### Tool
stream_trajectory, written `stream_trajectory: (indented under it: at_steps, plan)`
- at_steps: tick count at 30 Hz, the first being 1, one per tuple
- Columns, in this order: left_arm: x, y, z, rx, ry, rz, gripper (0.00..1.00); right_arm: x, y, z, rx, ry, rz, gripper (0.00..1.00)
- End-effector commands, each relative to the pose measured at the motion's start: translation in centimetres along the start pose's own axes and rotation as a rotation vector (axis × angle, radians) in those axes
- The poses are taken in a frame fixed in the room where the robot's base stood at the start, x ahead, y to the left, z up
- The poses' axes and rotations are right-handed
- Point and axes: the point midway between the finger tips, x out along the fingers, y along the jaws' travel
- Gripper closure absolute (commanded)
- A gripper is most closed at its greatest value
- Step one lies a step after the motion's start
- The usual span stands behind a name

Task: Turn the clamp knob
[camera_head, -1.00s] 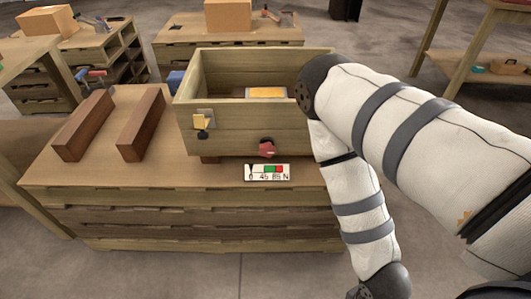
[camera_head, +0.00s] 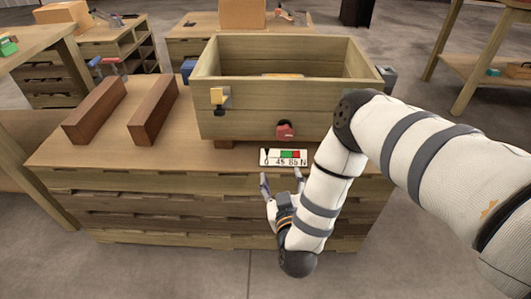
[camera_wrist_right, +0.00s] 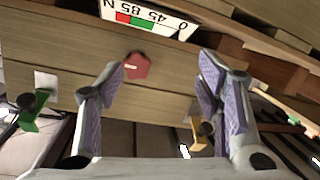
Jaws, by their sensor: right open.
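The red clamp knob (camera_head: 285,129) sits low on the front wall of a wooden box (camera_head: 240,122) on the bench. A white gauge plate (camera_head: 283,157) with green and red bands and the marks 0, 45, 85 N lies just below it. My right gripper (camera_head: 281,180) is open and empty in front of the bench edge, below the knob and gauge. In the right wrist view, the knob (camera_wrist_right: 137,66) appears beyond the fingers, closer to the left finger, and the gauge (camera_wrist_right: 148,18) appears upside down. The gripper does not touch the knob. My left gripper is not in view.
A yellow latch (camera_head: 218,98) is on the box front, left of the knob. Two brown wooden beams (camera_head: 153,107) lie on the bench to the left. The benchtop (camera_head: 75,160) has free room at its front left. Other benches stand behind.

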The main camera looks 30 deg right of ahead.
Motion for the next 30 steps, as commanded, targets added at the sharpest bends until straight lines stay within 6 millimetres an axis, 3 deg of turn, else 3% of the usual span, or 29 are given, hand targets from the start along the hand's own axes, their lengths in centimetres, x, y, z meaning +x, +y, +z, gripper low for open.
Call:
stream_trajectory:
  at_steps: [3,5,18,23,30]
  plan:
    - [0.9,0.0,0.0,0.002,-0.014,0.0,0.4,2.1,2.6,-2.5,-0.022,0.126,0.155,0.4]
    - [0.8,0.0,0.0,0.003,-0.013,0.0,0.4,2.8,3.0,-3.2,-0.024,0.144,0.175,0.4]
    - [2.1,0.0,0.2,0.003,-0.034,-0.001,0.4,12.3,4.6,-4.6,-0.023,0.143,0.169,0.4]
    - [2.3,0.0,0.2,0.003,-0.037,-0.001,0.4,13.7,4.7,-4.9,-0.022,0.142,0.167,0.4]
    - [2.2,0.0,0.2,0.002,-0.037,-0.001,0.4,13.8,4.8,-5.0,-0.022,0.142,0.165,0.4]
